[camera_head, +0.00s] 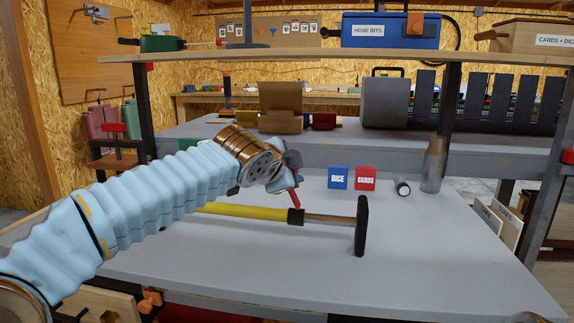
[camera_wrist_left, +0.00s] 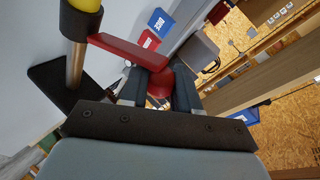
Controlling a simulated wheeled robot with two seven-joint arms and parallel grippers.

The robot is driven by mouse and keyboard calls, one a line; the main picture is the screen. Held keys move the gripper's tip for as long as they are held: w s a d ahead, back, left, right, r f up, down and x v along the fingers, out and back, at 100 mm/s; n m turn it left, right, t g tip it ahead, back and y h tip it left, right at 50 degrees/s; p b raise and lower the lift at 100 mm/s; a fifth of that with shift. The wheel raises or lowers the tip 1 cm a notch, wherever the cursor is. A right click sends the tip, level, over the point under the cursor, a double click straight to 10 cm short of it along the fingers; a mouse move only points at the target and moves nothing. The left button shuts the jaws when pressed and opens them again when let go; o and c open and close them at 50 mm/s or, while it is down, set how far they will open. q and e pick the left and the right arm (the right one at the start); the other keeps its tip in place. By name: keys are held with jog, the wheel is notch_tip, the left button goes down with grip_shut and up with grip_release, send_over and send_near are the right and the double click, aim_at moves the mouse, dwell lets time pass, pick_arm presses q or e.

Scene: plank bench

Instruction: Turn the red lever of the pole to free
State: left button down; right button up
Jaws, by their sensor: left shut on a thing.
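The pole lies across the grey bench, with a yellow tube (camera_head: 245,211), a bare metal rod (camera_head: 330,218) and a black end plate (camera_head: 361,226). A black collar (camera_head: 296,216) joins tube and rod; it also shows in the left wrist view (camera_wrist_left: 81,20). The red lever (camera_head: 297,200) rises from the collar; in the left wrist view (camera_wrist_left: 128,49) it runs from the collar to between my fingers. My left gripper (camera_wrist_left: 158,90) is shut on the lever's outer end. In the head view the gripper (camera_head: 288,172) is partly hidden behind my wrist. My right gripper is not in view.
Behind the pole stand a blue DICE box (camera_head: 338,178), a red CARDS box (camera_head: 366,178), a small dark cylinder (camera_head: 402,187) and a grey bottle (camera_head: 432,166). A shelf (camera_head: 480,57) overhangs the bench's back. The bench's front right is clear.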

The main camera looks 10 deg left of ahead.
pick_arm(q)
jog(key=shift+d+r+m+y+p, duration=0.15)
jog(key=shift+d+m+y+p, duration=0.2)
jog(key=shift+d+m+y, duration=0.35)
jog(key=shift+d, duration=0.1)
jog(key=c, duration=0.8)
grip_release()
jog(key=shift+c, duration=0.2)
jog(key=shift+s, duration=0.1)
jog(key=b+v, duration=0.1)
jog(key=v, duration=1.2)
jog(key=shift+s+r, duration=0.15)
jog(key=shift+s, duration=0.1)
